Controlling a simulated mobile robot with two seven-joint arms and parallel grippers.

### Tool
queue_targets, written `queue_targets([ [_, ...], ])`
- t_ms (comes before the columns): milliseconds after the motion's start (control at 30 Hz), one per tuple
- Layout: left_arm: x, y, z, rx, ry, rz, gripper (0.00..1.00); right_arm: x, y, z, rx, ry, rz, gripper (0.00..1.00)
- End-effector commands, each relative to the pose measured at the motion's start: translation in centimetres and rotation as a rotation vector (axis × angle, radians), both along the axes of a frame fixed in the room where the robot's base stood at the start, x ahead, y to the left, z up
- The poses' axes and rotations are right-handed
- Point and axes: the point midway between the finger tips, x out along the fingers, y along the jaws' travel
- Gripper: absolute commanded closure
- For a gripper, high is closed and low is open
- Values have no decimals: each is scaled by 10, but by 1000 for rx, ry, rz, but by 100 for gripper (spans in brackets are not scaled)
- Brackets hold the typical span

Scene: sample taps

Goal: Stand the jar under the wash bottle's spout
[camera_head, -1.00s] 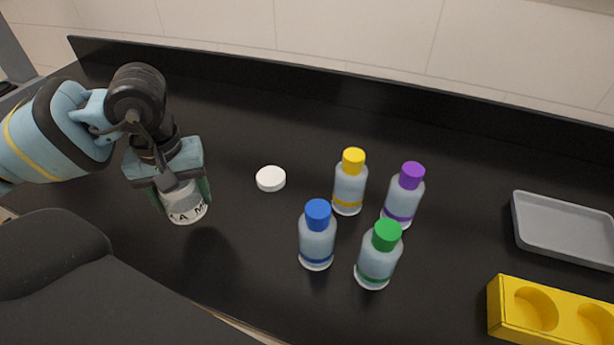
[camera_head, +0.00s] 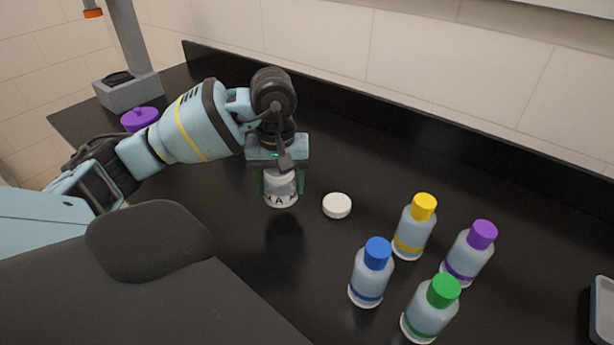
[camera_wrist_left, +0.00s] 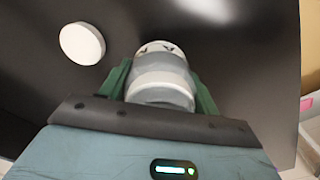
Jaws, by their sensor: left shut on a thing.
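The jar (camera_head: 281,190) is pale, with a white band bearing dark letters. My left gripper (camera_head: 281,182) is shut on it from above, with a green finger on each side, and the jar looks upright. The jar also shows between the fingers in the left wrist view (camera_wrist_left: 163,78). I cannot tell whether its base touches the counter. At the far left stands a grey base with a column (camera_head: 128,90), and an orange-tipped part (camera_head: 92,13) shows at the top edge. No wash bottle or spout can be made out for certain. My right gripper is out of view.
A white round lid (camera_head: 337,205) lies right of the jar. Bottles with yellow (camera_head: 415,228), purple (camera_head: 468,254), blue (camera_head: 371,274) and green (camera_head: 430,309) caps stand further right. A purple object (camera_head: 139,119) is near the grey base. Bare counter lies behind the gripper.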

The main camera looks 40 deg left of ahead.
Motion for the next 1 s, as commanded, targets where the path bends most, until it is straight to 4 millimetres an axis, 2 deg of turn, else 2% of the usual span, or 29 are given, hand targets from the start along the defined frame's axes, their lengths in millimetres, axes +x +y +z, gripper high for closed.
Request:
queue_targets([
  [200, 41, 2, -2, -4, -2, 1, 61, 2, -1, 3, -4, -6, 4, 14],
  [400, 66, 4, -6, -2, -1, 1, 61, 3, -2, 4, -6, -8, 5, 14],
  [867, 82, 5, -8, -1, 1, 0, 61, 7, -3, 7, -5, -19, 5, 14],
  [1000, 79, 5, -29, 0, 3, 0, 61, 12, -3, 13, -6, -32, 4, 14],
])
